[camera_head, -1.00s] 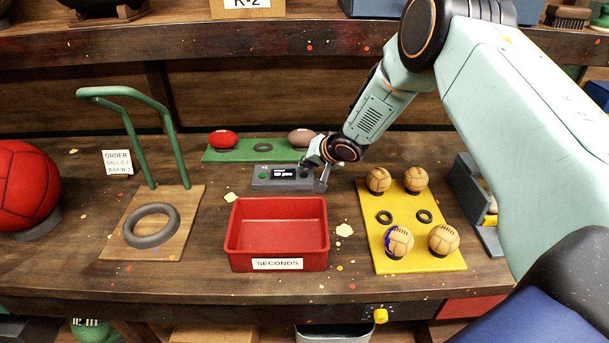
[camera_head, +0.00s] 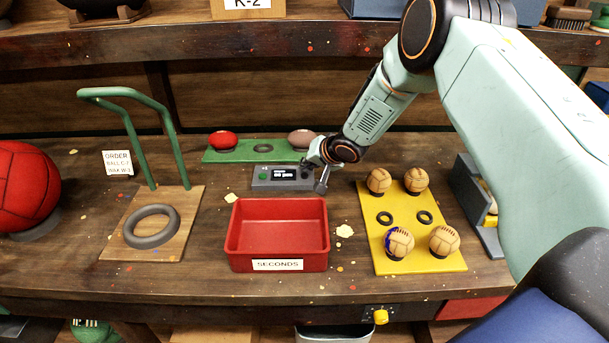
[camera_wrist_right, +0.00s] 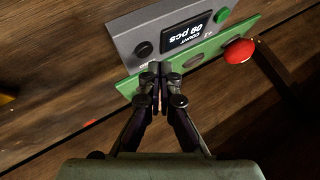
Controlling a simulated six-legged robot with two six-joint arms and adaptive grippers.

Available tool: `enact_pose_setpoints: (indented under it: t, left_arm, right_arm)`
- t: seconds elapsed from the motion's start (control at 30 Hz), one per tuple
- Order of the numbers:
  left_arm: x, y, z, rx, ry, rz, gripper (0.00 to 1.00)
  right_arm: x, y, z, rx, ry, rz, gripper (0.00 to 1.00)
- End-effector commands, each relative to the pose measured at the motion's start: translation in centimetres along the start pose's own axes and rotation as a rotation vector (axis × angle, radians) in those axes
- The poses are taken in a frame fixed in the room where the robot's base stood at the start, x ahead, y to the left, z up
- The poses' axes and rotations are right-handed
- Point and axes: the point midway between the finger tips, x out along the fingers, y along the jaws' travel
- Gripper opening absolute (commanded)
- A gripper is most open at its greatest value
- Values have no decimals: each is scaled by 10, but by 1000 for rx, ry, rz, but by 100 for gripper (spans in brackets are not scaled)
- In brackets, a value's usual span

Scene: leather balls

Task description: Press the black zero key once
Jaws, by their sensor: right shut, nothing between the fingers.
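A grey counter box (camera_head: 268,183) stands on the bench behind the red bin. In the right wrist view the box (camera_wrist_right: 125,43) appears turned round, with the black key (camera_wrist_right: 143,48) uncovered and the green key (camera_wrist_right: 222,15) at the far end. My right gripper (camera_wrist_right: 157,76) is shut and empty, its fingertips beside the black key in that view. In the head view this gripper (camera_head: 314,177) is at the box's right end; contact cannot be told. My left gripper is out of view.
A green board (camera_head: 225,156) with a red ball (camera_head: 223,140) and a brownish ball (camera_head: 301,139) lies behind the box. The red bin (camera_head: 277,262) is in front. A yellow board (camera_head: 403,262) with several tan balls is at right. A green-handled stand (camera_head: 188,195) is at left.

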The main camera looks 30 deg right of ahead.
Motion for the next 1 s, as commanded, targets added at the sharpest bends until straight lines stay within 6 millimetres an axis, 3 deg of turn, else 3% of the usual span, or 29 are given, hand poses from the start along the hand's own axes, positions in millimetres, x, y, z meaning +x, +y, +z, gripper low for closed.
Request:
enact_pose_setpoints:
  t: [1.0]
  left_arm:
    - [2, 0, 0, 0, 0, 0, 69]
  right_arm:
    - [8, 6, 6, 0, 0, 0, 0]
